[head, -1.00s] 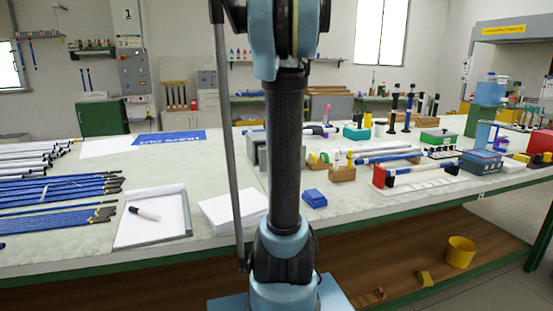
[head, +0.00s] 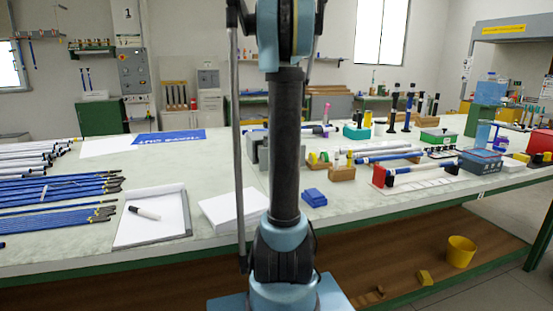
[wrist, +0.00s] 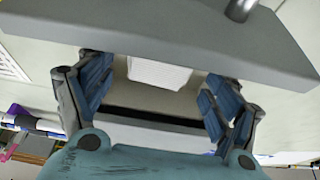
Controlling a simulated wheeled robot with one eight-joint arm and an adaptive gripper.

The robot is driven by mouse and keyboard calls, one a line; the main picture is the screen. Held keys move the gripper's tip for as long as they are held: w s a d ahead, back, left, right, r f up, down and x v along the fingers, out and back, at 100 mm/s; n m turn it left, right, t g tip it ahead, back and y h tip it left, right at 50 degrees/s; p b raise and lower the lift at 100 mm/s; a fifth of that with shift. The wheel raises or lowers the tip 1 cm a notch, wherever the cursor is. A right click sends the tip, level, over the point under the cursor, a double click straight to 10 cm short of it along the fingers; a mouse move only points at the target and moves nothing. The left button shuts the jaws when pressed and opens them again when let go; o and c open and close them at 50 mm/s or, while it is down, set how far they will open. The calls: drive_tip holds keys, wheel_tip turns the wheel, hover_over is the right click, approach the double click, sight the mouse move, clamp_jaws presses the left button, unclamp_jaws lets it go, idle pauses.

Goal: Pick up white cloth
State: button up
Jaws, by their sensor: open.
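In the wrist view, a small white textured piece (wrist: 160,73) that looks like the white cloth lies beyond my fingers. It is partly hidden by a grey bar across the top of the picture. My gripper (wrist: 156,97) is open, with one blue-padded finger on each side and nothing between the pads. The white piece appears between the fingers but apart from them. In the head view my gripper is out of sight, and my arm stands across the middle. I cannot pick out the same white piece there.
The grey bar (wrist: 170,35) crosses close to my fingertips. On the bench, a white stack (head: 230,210), a tray (head: 183,222) with a marker, blue rods (head: 60,190), a blue block (head: 314,197) and a red-ended fixture (head: 378,176) stand around my arm. A yellow bucket (head: 461,251) is below.

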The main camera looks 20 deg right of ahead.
drive_tip(key=shift+x, duration=1.4)
drive_tip(key=c, duration=0.8)
wheel_tip(320, 180, up, 10)
drive_tip(key=shift+r, duration=0.1)
